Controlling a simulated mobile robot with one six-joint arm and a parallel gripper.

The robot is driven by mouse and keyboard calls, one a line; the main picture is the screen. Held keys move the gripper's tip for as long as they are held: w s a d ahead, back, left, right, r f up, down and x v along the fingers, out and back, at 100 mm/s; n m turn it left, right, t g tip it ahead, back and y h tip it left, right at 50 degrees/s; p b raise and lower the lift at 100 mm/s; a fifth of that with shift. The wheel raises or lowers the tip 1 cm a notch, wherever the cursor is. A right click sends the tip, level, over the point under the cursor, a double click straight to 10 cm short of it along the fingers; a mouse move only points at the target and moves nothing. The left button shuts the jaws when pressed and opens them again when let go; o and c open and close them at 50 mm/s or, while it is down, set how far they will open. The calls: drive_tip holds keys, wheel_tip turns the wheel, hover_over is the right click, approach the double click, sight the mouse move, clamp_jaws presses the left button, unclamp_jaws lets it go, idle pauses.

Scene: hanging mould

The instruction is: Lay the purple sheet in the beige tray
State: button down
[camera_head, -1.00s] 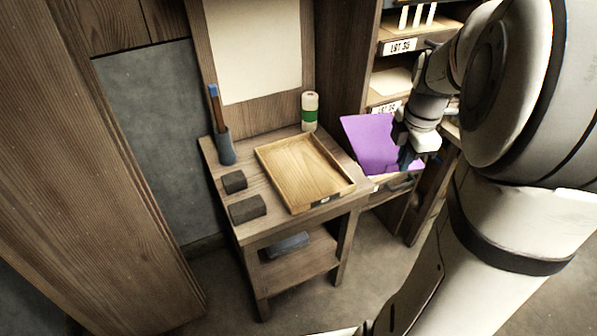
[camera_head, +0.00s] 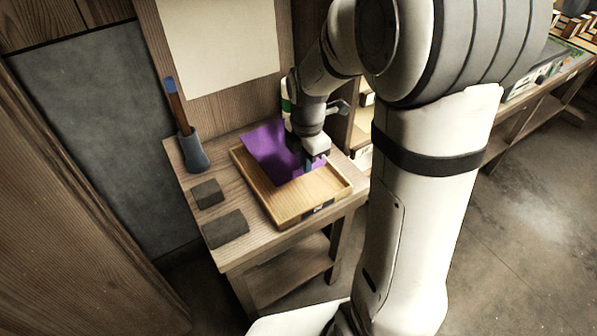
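The purple sheet (camera_head: 268,152) is over the beige tray (camera_head: 293,208), tilted, with its far left corner raised above the tray's back rim. My gripper (camera_head: 309,166) is at the sheet's right side, and its fingers look shut on that edge. The fingertips are small and partly hidden, and I cannot tell whether the sheet touches the tray floor. The tray is wooden and shallow, with a dark label on its front wall. It sits on a small wooden table (camera_head: 232,256).
Two dark grey blocks (camera_head: 225,229) lie on the table left of the tray. A grey-blue cup (camera_head: 191,152) with a brush-like tool stands at the back left. A white and green cylinder (camera_head: 286,97) is behind my wrist. A pale board (camera_head: 222,45) hangs behind the table.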

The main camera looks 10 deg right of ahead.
sight(307, 191)
drive_tip(key=f, duration=0.7)
drive_tip(key=shift+d+f, duration=0.15)
drive_tip(key=shift+d, duration=0.05)
drive_tip(key=shift+f, duration=0.2)
drive_tip(key=c, duration=1.6)
unclamp_jaws()
drive_tip(key=shift+c, duration=0.2)
